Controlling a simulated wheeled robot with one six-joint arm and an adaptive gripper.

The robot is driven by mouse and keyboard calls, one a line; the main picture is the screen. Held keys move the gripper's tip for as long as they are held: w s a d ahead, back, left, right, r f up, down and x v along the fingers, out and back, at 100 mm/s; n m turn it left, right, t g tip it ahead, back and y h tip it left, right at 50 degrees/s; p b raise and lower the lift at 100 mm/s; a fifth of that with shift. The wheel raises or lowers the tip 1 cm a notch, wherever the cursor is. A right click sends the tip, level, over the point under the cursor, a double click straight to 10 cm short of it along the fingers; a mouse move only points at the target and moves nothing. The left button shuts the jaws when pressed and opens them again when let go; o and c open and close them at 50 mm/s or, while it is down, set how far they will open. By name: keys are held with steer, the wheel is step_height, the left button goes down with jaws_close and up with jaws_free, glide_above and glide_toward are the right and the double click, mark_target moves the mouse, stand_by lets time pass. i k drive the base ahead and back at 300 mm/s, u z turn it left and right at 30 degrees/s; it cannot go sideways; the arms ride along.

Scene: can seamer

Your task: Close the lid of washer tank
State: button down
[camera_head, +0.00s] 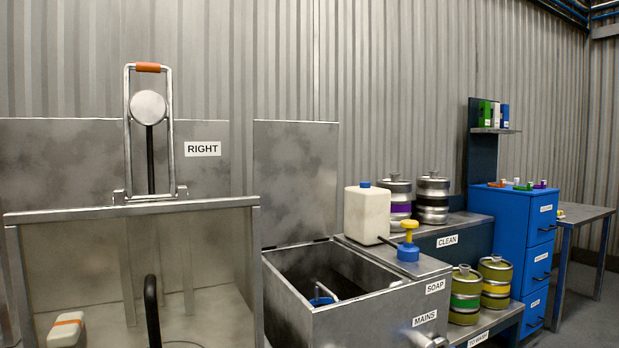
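The washer tank (360,321) is an open grey metal box in the middle of the head view. Its lid (295,180) is a flat metal panel standing upright at the tank's back edge, so the tank is open. A blue fitting with a pale curved handle (323,297) shows inside the tank. The tank's lower part is cut off by the frame. My gripper is not in view.
A white soap container (367,214) and a yellow-topped blue dispenser (408,245) stand right of the opening. A metal frame with an orange-handled lever (147,68) stands left. Kegs (433,199) and blue drawers (525,240) are farther right.

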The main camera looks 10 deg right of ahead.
mark_target(295, 164)
steer(key=z, duration=0.5)
steer(key=k, duration=0.6)
steer(key=z, duration=1.05)
steer(key=i, duration=3.2)
steer(key=u, duration=1.3)
steer(key=i, duration=0.95)
steer(key=u, duration=0.95)
